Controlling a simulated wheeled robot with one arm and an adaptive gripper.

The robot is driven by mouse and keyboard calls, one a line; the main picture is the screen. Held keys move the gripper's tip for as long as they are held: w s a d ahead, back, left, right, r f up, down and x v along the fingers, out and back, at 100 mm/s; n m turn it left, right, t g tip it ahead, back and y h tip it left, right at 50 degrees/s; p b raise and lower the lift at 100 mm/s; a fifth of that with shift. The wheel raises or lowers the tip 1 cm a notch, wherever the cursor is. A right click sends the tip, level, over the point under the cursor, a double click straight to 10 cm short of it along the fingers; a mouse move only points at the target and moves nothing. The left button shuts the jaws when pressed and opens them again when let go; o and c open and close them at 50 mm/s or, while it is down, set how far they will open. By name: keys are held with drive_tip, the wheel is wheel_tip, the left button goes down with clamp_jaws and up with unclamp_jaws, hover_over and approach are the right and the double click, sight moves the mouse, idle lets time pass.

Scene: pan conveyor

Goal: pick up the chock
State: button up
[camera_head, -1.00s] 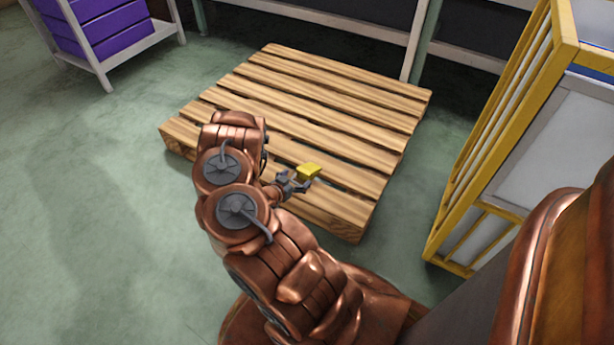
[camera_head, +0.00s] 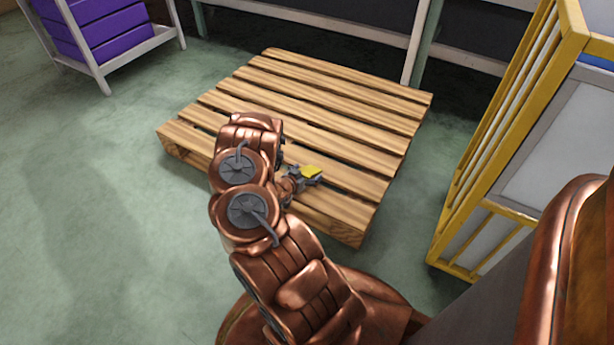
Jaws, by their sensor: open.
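The chock (camera_head: 312,170) is a small yellow block on the near right part of the wooden pallet (camera_head: 300,84). My gripper (camera_head: 310,177) is open and is right at the chock. Its grey fingers cover part of the chock's near and left sides. I cannot tell whether the fingers touch it. My copper-coloured arm hides the near left part of the pallet.
A yellow-framed rack or cage (camera_head: 480,210) stands close to the right of the pallet. A light metal shelf with purple bins (camera_head: 105,30) stands at the upper left. Grey-green floor (camera_head: 110,200) is clear on the left.

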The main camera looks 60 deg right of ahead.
sight(307, 171)
drive_tip(key=c, duration=1.5)
drive_tip(key=shift+r+p, duration=0.5)
drive_tip(key=shift+r, duration=0.1)
wheel_tip(307, 171, up, 2)
drive_tip(key=shift+r+p, duration=0.25)
drive_tip(key=shift+p, duration=0.6)
drive_tip(key=s+a+p, duration=0.1)
drive_tip(key=s+p, duration=0.1)
drive_tip(key=s, duration=0.2)
drive_tip(key=s+a+r+p, duration=0.1)
drive_tip(key=s+p, duration=0.1)
drive_tip(key=s, duration=0.3)
drive_tip(key=s+a+p, duration=0.1)
drive_tip(key=s+p, duration=0.1)
drive_tip(key=s, duration=0.2)
drive_tip(key=shift+s+r, duration=0.15)
drive_tip(key=shift+s, duration=0.1)
drive_tip(key=shift+s+a+p, duration=0.25)
drive_tip(key=shift+s+p, duration=0.05)
drive_tip(key=shift+s, duration=0.75)
